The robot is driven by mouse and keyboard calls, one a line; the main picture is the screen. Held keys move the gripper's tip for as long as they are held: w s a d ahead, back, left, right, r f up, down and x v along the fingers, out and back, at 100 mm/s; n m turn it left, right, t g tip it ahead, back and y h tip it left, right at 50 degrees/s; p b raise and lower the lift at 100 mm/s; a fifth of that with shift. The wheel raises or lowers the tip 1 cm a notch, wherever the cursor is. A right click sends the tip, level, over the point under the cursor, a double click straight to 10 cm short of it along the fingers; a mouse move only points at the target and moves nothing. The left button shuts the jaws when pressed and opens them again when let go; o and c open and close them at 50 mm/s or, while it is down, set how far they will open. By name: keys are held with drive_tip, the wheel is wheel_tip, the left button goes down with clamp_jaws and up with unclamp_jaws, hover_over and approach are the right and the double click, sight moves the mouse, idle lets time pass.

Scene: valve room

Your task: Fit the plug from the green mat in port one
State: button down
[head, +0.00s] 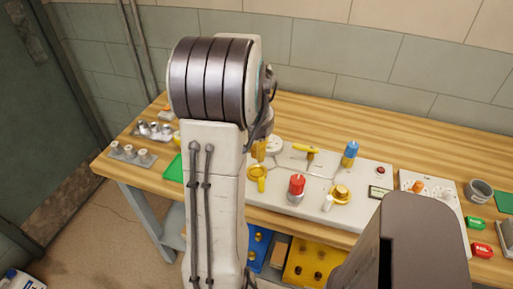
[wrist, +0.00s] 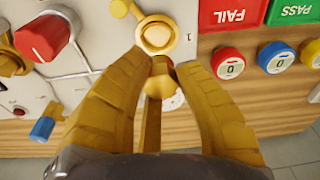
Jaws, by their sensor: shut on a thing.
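My gripper (wrist: 160,72) is shut on a rounded gold-yellow piece (wrist: 160,82), likely the plug, in the wrist view. The fingers hide much of it. In the head view my gripper (head: 259,150) is partly hidden by my arm, over the panel's left end.
The panel carries a red knob (head: 297,186), a blue knob (head: 350,153), and a yellow fitting (head: 342,193). Red FAIL (wrist: 232,12) and green PASS (wrist: 293,12) areas lie beside it. Grey racks (head: 132,153) stand at the bench's left. The bench's back strip is clear.

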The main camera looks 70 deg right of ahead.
sight(256, 174)
drive_tip(key=shift+f+b, duration=2.05)
drive_tip(key=shift+f, duration=0.6)
drive_tip(key=shift+f+b, duration=0.8)
drive_tip(key=shift+f, duration=0.1)
idle(0.6)
drive_tip(key=shift+a+f+b, duration=0.2)
drive_tip(key=shift+f+b, duration=0.15)
drive_tip(key=shift+f, duration=0.15)
idle(1.0)
drive_tip(key=c, duration=0.9)
unclamp_jaws()
drive_tip(key=shift+f, duration=0.1)
drive_tip(key=shift+o, duration=0.2)
drive_tip(key=shift+d+r+p, duration=0.15)
drive_tip(key=shift+r+p, duration=0.65)
drive_tip(key=shift+r, duration=0.2)
drive_tip(key=shift+r+p, duration=2.55)
drive_tip(key=shift+r, duration=0.75)
